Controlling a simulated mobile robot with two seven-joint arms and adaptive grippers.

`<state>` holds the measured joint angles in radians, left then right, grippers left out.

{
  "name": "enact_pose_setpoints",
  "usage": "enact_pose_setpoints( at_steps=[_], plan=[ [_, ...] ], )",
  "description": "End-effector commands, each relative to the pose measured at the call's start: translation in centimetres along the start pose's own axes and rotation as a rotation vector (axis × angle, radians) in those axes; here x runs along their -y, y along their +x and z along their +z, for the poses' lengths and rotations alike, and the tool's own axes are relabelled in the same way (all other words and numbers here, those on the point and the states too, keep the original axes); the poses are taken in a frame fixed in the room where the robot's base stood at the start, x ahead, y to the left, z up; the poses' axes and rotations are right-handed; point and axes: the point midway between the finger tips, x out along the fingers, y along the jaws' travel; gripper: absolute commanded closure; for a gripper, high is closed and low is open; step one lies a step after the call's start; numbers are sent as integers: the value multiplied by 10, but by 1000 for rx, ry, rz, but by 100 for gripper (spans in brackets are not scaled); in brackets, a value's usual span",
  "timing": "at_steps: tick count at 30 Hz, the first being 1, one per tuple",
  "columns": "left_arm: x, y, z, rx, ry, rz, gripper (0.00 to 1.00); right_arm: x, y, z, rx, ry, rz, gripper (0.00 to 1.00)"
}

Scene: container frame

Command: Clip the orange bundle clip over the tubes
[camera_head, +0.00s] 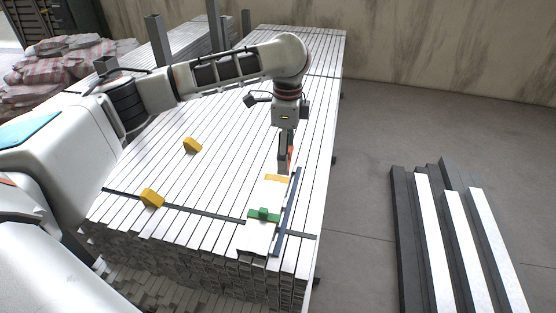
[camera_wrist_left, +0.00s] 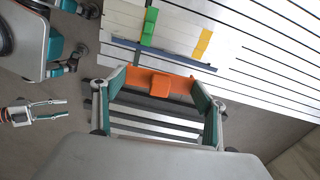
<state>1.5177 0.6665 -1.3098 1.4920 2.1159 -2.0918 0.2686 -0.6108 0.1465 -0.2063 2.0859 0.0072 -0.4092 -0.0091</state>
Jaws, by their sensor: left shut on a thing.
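The orange bundle clip (camera_wrist_left: 160,86) is held between the two teal-padded fingers of my left gripper (camera_wrist_left: 160,94). In the head view only a thin sliver of the clip (camera_head: 291,154) shows beside my left gripper (camera_head: 285,168). The white tubes (camera_head: 257,238) lie side by side on the stack, below and in front of the gripper; they also show in the wrist view (camera_wrist_left: 118,20). A green clip (camera_head: 263,214) and a yellow clip (camera_head: 276,178) sit across the tubes. My right gripper (camera_wrist_left: 62,109) shows in the wrist view, its fingers apart and empty.
A dark blue bar (camera_head: 287,213) lies just right of the tubes. Two yellow blocks (camera_head: 192,146) (camera_head: 152,198) sit to the left on the slatted stack (camera_head: 215,125). Dark and white beams (camera_head: 430,235) lie on the floor to the right.

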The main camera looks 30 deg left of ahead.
Motion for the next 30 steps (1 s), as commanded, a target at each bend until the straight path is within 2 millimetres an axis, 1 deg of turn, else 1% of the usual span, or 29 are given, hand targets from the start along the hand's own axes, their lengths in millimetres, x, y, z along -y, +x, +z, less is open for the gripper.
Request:
enact_pose_setpoints(
  at_steps=[1,8,15,24,30],
  plan=[
    [8,8,0,2,65,5,49,1,1,4,4,0,-1,60],
    [42,27,4,1,394,6,49,0,6,4,-3,-5,-1,60],
    [72,52,11,-1,736,6,49,-1,9,4,-10,-15,-2,60],
    [102,91,26,-2,1164,6,49,3,10,14,1,-15,-7,60],
    [116,118,37,-2,1428,4,49,4,12,19,7,-15,-10,60]
  ],
)
